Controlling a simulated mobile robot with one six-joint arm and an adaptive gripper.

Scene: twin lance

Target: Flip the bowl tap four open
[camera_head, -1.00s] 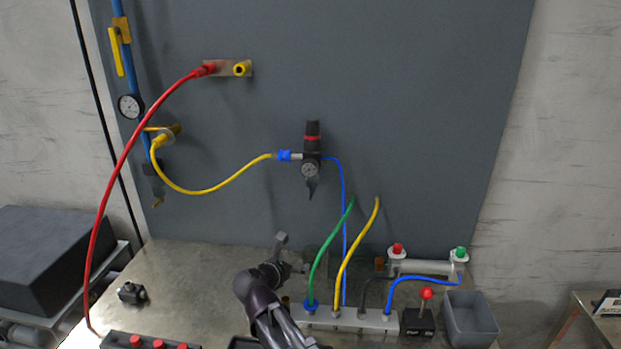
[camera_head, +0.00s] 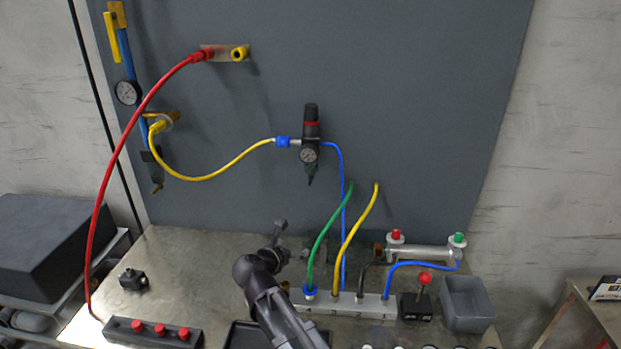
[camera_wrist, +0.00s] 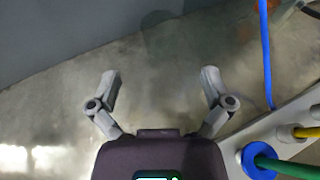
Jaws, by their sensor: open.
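I cannot tell for certain which part is bowl tap four. A dark regulator with a gauge (camera_head: 310,155) hangs on the grey panel, with a narrow spout at its lower end. In the head view my gripper (camera_head: 279,232) is low over the bench, left of the green hose, well below the regulator and apart from both parts.
Close right of my gripper, a manifold block (camera_head: 345,304) carries a green hose (camera_head: 328,235), a yellow hose (camera_head: 356,235) and blue tubing. A red hose (camera_head: 115,165) arcs down the left. A grey bin (camera_head: 468,303) stands at right. The panel above my gripper is mostly clear.

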